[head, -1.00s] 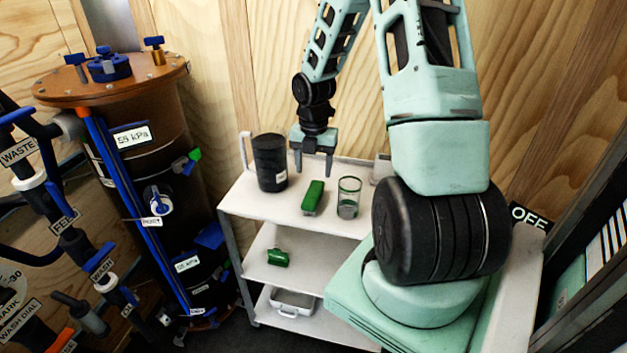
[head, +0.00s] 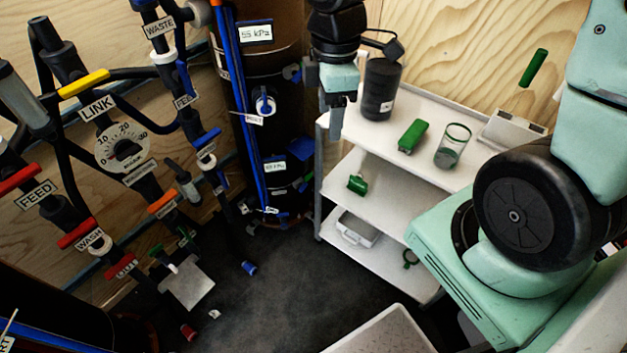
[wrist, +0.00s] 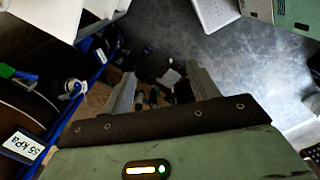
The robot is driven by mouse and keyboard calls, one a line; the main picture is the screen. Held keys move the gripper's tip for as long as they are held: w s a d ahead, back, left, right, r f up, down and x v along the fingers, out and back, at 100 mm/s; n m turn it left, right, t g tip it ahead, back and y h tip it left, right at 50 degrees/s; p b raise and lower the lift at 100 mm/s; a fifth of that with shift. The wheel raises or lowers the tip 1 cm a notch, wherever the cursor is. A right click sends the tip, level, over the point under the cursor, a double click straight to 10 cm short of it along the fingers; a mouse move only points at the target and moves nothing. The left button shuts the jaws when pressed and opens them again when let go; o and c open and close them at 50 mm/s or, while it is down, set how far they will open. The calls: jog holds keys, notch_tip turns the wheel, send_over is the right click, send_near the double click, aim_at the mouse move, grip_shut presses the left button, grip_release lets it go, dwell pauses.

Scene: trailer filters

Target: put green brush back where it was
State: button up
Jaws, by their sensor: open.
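A green brush-like block (head: 412,136) lies on the top shelf of the white cart (head: 392,143), between a black canister (head: 381,88) and a clear glass (head: 452,146). A second, smaller green item (head: 357,185) lies on the middle shelf; I cannot tell exactly what it is. My gripper (head: 333,103) is open, pointing down by the cart's left end, left of the black canister and apart from both green items. In the wrist view, my gripper (wrist: 162,92) has nothing between its fingers, with dark floor and blurred fittings beyond.
A metal tray (head: 356,229) sits on the bottom shelf. A green bar (head: 533,67) stands above a pale box (head: 512,130) at the cart's right end.

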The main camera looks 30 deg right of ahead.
jog(key=s+a+r+m, duration=0.2)
jog(key=s+a+m, duration=0.4)
jog(key=s+a, duration=0.5)
jog(key=s, duration=0.3)
jog(key=shift+s+a+r, duration=0.2)
jog(key=shift+a+r, duration=0.15)
jog(key=shift+a, duration=0.1)
